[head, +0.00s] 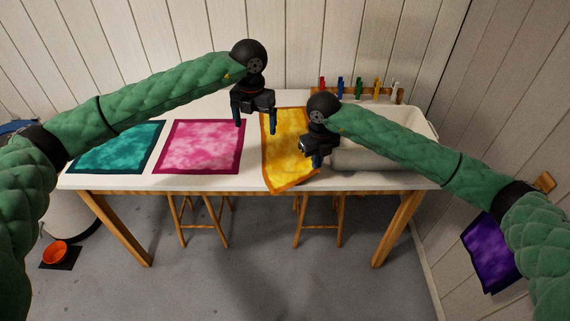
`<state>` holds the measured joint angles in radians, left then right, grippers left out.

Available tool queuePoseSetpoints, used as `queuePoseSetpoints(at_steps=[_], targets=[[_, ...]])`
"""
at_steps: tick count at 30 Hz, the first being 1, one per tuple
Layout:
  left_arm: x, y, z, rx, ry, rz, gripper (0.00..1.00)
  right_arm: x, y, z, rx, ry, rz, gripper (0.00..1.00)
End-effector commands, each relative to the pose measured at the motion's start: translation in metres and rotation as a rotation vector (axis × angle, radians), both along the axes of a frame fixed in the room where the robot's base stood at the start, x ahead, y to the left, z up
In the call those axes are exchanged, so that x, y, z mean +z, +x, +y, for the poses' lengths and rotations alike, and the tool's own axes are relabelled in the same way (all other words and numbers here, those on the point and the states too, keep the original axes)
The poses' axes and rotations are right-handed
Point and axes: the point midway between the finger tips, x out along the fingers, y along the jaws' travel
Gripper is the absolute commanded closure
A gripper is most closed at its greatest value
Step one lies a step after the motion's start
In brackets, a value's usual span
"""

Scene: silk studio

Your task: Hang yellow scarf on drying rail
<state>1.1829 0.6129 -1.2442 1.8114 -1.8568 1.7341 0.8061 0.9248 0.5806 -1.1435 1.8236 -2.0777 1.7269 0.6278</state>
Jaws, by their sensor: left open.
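The yellow scarf (284,150), with a darker orange border, lies on the white table right of the pink scarf. Its front end reaches over the table's front edge. My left gripper (256,126) is open and empty above the scarf's back left part. My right gripper (314,157) is at the scarf's right edge; I cannot tell whether it touches the cloth or is open. A wooden end piece (544,182) on the right wall may belong to the drying rail; my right arm hides much of that area. A purple scarf (487,254) hangs below it.
Teal (118,147) and pink (201,146) scarves lie flat on the table's left half. A white basin (368,157) stands at right, partly behind my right arm. Behind it is a wooden rack (349,95) with several coloured pegs. Stools stand under the table; an orange bowl (55,253) is at left.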

Motion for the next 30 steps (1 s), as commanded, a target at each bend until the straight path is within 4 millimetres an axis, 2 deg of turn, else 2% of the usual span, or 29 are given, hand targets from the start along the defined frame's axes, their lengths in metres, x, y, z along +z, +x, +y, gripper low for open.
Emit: queuePoseSetpoints(at_steps=[6, 10, 16, 21, 27, 30], targets=[[0.0003, 0.0003, 0.0004, 0.001, 0.0, 0.0, 0.13, -0.0001, 0.0, 0.0001, 0.0, 0.0, 0.0, 1.0], [0.0003, 0.0002, 0.0003, 0.001, 0.0, 0.0, 0.13, 0.0, 0.0, 0.0, 0.0, 0.0, 0.0, 0.73], [0.0003, 0.0003, 0.0003, 0.001, 0.0, 0.0, 0.13, 0.0, 0.0, 0.0, 0.0, 0.0, 0.0, 0.73], [0.0002, 0.0002, 0.0003, 0.001, 0.0, 0.0, 0.13, 0.0, 0.0, 0.0, 0.0, 0.0, 0.0, 0.45], [0.0003, 0.0003, 0.0002, 0.001, 0.0, 0.0, 0.13, 0.0, 0.0, 0.0, 0.0, 0.0, 0.0, 0.43], [0.0003, 0.0003, 0.0002, 0.001, 0.0, 0.0, 0.13, 0.0, 0.0, 0.0, 0.0, 0.0, 0.0, 0.24]])
